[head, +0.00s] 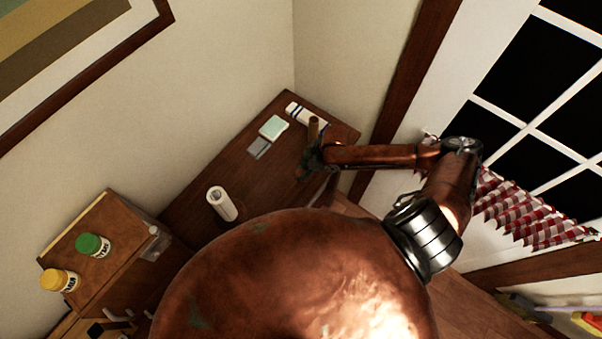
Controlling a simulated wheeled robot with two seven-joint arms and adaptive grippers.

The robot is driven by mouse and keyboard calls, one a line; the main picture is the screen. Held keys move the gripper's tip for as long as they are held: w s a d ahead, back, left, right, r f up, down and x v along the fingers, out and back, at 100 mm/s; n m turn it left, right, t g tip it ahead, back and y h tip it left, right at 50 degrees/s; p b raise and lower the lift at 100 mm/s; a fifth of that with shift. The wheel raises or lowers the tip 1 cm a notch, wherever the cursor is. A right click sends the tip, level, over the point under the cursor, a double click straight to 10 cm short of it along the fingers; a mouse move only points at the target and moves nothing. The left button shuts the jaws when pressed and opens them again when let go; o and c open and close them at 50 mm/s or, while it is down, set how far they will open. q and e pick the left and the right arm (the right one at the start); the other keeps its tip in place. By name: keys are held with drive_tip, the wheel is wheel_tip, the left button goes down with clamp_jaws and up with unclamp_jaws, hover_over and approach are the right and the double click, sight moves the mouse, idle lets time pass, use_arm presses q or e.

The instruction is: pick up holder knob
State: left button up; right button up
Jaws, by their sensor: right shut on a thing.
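My right gripper (316,160) is at the right part of the brown wooden table, at the end of my copper arm. It is shut on a small brown wooden piece (313,126), which seems to be the holder knob. The piece sticks up just beyond the dark fingers, and its lower part is hidden by them. I cannot tell whether it is clear of the table. A white paper roll (222,203) stands on the table to the left of the gripper. My left gripper is not in view.
On the wooden table (185,205) are a pale green block (273,127), a grey flat item (258,148) and a white striped roll (305,114). A side cabinet holds green-lidded (93,245) and yellow-lidded (60,280) jars. A red checked cloth (525,215) hangs by the window.

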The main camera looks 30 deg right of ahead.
drive_tip(key=shift+r, duration=0.1)
drive_tip(key=shift+c, duration=0.3)
drive_tip(key=shift+r, duration=0.2)
wheel_tip(320, 180, up, 2)
drive_tip(key=shift+w+r+b, duration=0.1)
drive_tip(key=shift+r+b, duration=0.05)
drive_tip(key=shift+b, duration=0.3)
drive_tip(key=s+a+r+p, duration=0.4)
drive_tip(key=s+r, duration=0.6)
drive_tip(key=s, duration=0.3)
drive_tip(key=shift+s+p, duration=0.3)
drive_tip(key=shift+p, duration=0.5)
drive_tip(key=shift+r, duration=0.1)
